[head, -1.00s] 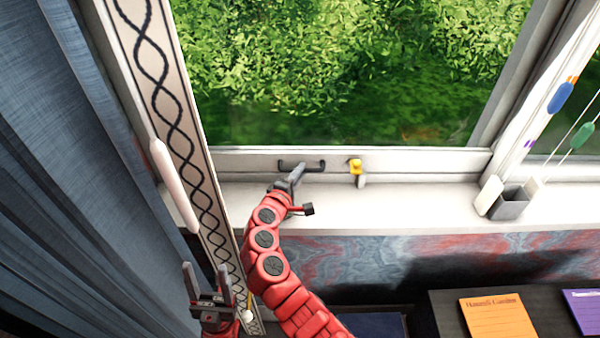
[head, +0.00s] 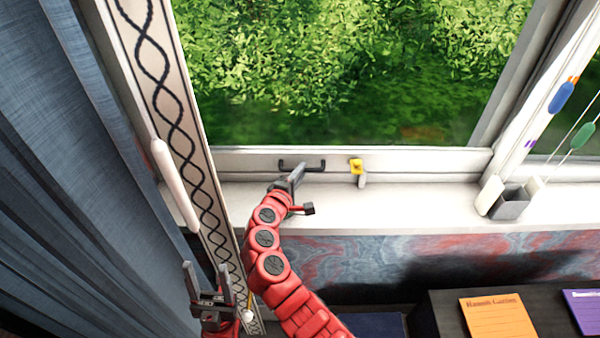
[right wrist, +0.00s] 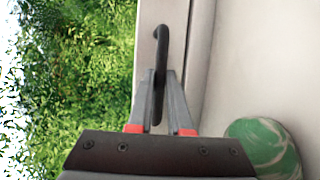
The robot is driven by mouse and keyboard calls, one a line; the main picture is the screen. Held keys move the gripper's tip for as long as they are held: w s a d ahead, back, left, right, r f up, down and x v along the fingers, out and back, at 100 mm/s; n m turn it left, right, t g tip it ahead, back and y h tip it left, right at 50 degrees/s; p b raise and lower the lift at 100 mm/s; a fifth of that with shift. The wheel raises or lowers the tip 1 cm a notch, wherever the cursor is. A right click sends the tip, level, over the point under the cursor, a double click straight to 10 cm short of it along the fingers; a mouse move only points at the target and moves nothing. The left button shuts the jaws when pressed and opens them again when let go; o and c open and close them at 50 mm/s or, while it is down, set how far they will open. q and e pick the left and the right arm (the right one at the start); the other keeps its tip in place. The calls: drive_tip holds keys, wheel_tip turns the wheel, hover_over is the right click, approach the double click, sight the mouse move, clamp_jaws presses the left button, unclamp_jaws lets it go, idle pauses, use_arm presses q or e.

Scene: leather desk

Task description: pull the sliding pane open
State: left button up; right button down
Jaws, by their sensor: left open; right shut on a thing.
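The sliding pane (head: 340,70) shows greenery through its glass and has a pale frame along its bottom. A dark bar handle (head: 287,165) sits on that bottom frame; it also shows in the right wrist view (right wrist: 161,40). My right gripper (head: 297,174) is shut on the handle, its two grey fingers on either side of the bar in the right wrist view (right wrist: 161,75). Part of the handle is hidden by the fingers. My left gripper (head: 205,268) is open and empty at the lower left, away from the pane.
A yellow piece (head: 356,166) is right of the handle. A grey box (head: 510,205) stands on the pale sill (head: 420,208). A patterned post (head: 172,125) and a blue curtain (head: 50,170) are at the left. A green-and-white round thing (right wrist: 262,148) is near my right gripper.

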drive_tip(key=shift+d, duration=0.15)
idle(0.3)
drive_tip(key=shift+d, duration=0.25)
drive_tip(key=p, duration=0.4)
approach(384, 163)
drive_tip(key=w, duration=0.4)
drive_tip(key=shift+d+f, duration=0.15)
drive_tip(key=shift+f, duration=0.25)
drive_tip(key=shift+d, duration=0.6)
drive_tip(key=c, duration=0.8)
unclamp_jaws()
drive_tip(key=shift+w+d, duration=0.1)
drive_tip(key=shift+c, duration=0.2)
